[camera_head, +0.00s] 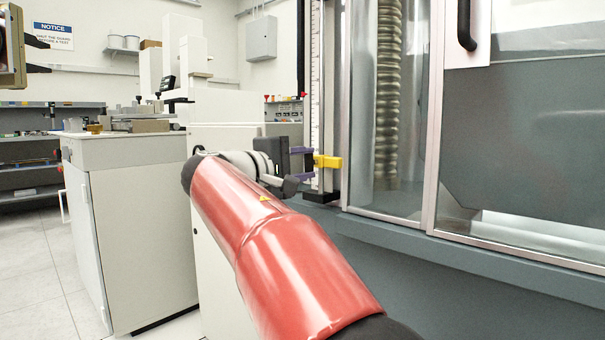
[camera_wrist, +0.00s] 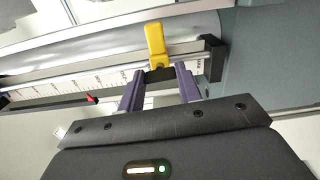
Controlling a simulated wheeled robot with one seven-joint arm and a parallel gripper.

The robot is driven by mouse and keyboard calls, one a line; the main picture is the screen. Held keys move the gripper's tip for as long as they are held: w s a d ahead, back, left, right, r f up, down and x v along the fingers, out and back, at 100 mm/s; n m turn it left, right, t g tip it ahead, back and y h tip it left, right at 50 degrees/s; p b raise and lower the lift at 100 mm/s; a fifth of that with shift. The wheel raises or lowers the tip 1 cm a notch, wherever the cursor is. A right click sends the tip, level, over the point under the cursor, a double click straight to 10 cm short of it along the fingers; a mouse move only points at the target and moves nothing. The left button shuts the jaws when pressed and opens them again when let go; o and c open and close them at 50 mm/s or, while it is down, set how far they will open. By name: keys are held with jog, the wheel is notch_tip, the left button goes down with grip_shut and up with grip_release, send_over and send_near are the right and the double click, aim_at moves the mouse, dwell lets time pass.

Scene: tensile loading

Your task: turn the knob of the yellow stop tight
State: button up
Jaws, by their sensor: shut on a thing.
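The yellow stop (camera_head: 328,162) sits low on the upright rail beside the glass-fronted machine. In the wrist view the yellow stop (camera_wrist: 155,40) sits on the scale rail, close to the rail's black end block (camera_wrist: 213,60). Its dark knob (camera_wrist: 160,74) shows small at the stop's near side, between my purple fingertips. My gripper (camera_head: 302,164) reaches the stop from the left. In the wrist view my gripper (camera_wrist: 160,80) is shut on the knob, one finger on each side. The knob's far side and any thread are hidden.
A red pointer (camera_wrist: 92,98) lies further along the scale (camera_wrist: 80,88). The machine's glass door (camera_head: 388,110) and grey ledge (camera_head: 450,255) are close on the right. A white cabinet (camera_head: 135,220) with instruments on top stands left. Floor (camera_head: 40,260) is clear at far left.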

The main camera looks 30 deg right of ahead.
jog(key=shift+m, duration=0.5)
jog(key=o, duration=1)
jog(key=v, duration=0.7)
jog(key=shift+s+a, duration=0.1)
jog(key=shift+a, duration=0.25)
